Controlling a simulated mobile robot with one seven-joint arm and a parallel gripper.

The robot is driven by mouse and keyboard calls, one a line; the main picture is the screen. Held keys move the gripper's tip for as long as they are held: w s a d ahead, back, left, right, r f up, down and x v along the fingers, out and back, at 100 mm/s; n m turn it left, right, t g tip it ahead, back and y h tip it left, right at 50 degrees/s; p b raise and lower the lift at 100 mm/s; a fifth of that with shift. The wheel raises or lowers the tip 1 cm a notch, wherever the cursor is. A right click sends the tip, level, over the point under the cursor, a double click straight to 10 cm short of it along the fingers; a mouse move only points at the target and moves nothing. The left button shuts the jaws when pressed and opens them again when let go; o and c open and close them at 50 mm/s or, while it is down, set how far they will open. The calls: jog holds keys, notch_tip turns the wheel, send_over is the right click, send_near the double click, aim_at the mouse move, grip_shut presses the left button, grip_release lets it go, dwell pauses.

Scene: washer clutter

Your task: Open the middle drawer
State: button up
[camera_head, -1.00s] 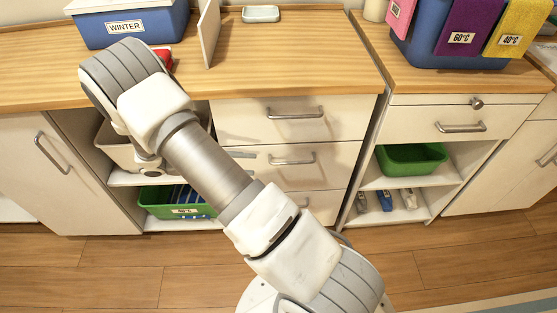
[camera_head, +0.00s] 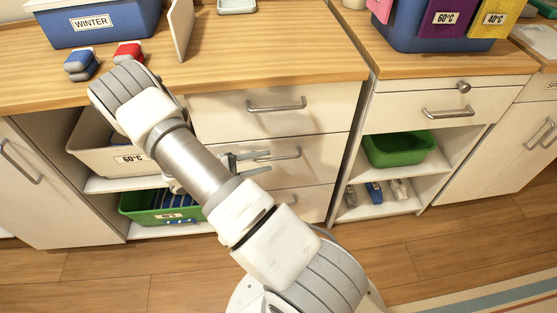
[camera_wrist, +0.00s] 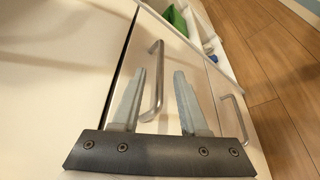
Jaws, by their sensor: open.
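The middle drawer (camera_head: 325,150) is in the white three-drawer unit, and its front looks flush with the drawers above and below. Its grey bar handle (camera_head: 285,155) is partly overlapped by my gripper (camera_head: 268,162) in the head view. My gripper is open, with one finger near the handle's level and the other just below it. In the wrist view the handle (camera_wrist: 156,75) shows between the two fingers of my gripper (camera_wrist: 159,72), closer to the left one. No contact is visible, and the depth between fingers and handle is hard to tell.
The top drawer handle (camera_head: 276,106) is just above, under the wooden countertop (camera_head: 270,60). The bottom drawer handle (camera_wrist: 236,118) shows right of the fingers in the wrist view. Open shelves with a beige bin (camera_head: 95,150) and a green bin (camera_head: 150,212) are left. Floor in front is clear.

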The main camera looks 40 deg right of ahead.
aim_at(275, 159)
jog(key=x, duration=0.5)
jog(key=shift+s+d+f+b, duration=0.1)
jog(key=shift+d+b, duration=0.25)
jog(key=shift+b, duration=0.05)
grip_shut()
dwell(1.0)
